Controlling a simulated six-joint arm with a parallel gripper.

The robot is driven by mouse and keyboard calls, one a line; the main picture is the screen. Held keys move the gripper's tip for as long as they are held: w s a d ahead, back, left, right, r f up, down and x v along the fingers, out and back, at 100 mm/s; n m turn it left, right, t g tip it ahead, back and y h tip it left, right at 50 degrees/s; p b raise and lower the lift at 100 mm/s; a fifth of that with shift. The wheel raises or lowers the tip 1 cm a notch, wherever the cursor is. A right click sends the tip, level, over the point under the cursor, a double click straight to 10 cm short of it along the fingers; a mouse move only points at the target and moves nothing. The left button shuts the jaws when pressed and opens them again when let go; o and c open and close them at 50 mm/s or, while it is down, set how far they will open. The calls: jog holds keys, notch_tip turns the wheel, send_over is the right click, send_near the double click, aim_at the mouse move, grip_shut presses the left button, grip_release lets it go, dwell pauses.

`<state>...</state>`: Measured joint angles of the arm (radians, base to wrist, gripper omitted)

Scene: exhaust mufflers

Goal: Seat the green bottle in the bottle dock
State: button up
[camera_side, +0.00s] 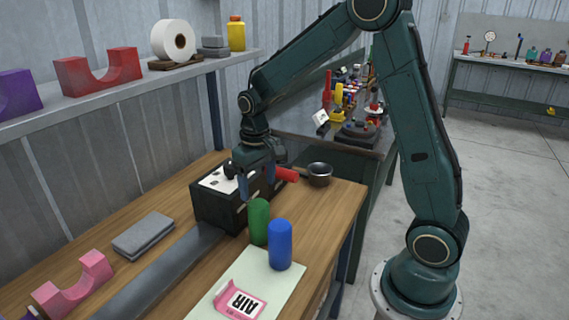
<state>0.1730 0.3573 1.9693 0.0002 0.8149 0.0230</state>
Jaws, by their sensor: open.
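The green bottle (259,222) stands upright on the wooden bench, just left of and behind a blue bottle (280,246). My gripper (256,190) is open and points down above the green bottle, apart from it, in front of the black box. The black box (214,211) has a pale top with dark spots; it may be the bottle dock, but I cannot tell for sure. My gripper hides part of its top. A red cylinder (287,174) shows just right of my gripper; I cannot tell what supports it.
A dark round pan (319,174) sits at the bench's right rear. A grey block (143,235) and pink cradle (74,287) are at left. A shelf (112,86) runs above the bench.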

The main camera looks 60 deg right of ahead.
dwell(0.5)
jog(key=s+a+r+n+t, duration=0.1)
jog(key=s+a+r+t, duration=0.1)
jog(key=s+r, duration=0.5)
jog(key=s+a+r+n+t, duration=0.1)
jog(key=s+a+r+t, duration=0.2)
jog(key=s+r, duration=0.4)
jog(key=s+a, duration=0.1)
jog(key=s, duration=0.6)
jog(key=shift+a+r, duration=0.3)
jog(key=shift+a, duration=0.1)
jog(key=shift+o, duration=0.5)
jog(key=shift+s+t, duration=0.3)
jog(key=shift+s, duration=0.15)
jog(key=shift+w, duration=0.1)
